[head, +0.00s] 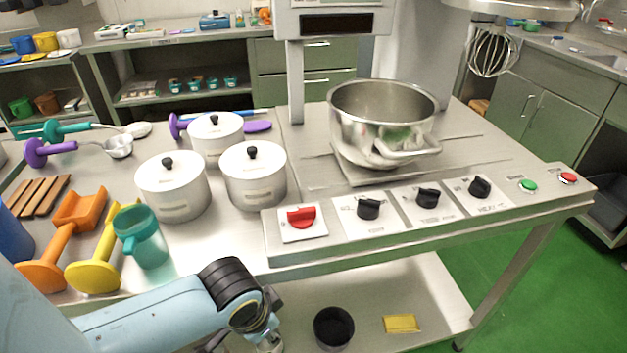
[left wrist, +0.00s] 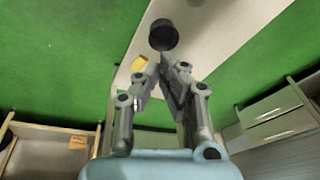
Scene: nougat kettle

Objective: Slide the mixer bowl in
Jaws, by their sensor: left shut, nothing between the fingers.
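The mixer bowl (head: 372,112) is a large steel bowl with a handle on its front right side. It stands upright on a square plate (head: 345,170) on the mixer's steel worktop. The wire whisk (head: 492,52) hangs from the mixer head (head: 520,8), to the right of the bowl and apart from it. My left gripper (head: 270,345) is low in front of the table's front edge, well away from the bowl, partly cut off by the picture's bottom. In the left wrist view its fingers (left wrist: 160,66) come together with nothing held. My right gripper is not seen.
A control panel with a red knob (head: 301,217), black knobs and green and red buttons runs along the front. White lidded pots (head: 172,187), coloured scoops and a teal jug (head: 143,240) crowd the left. A black cup (head: 333,327) and yellow block (head: 401,323) lie on the lower shelf.

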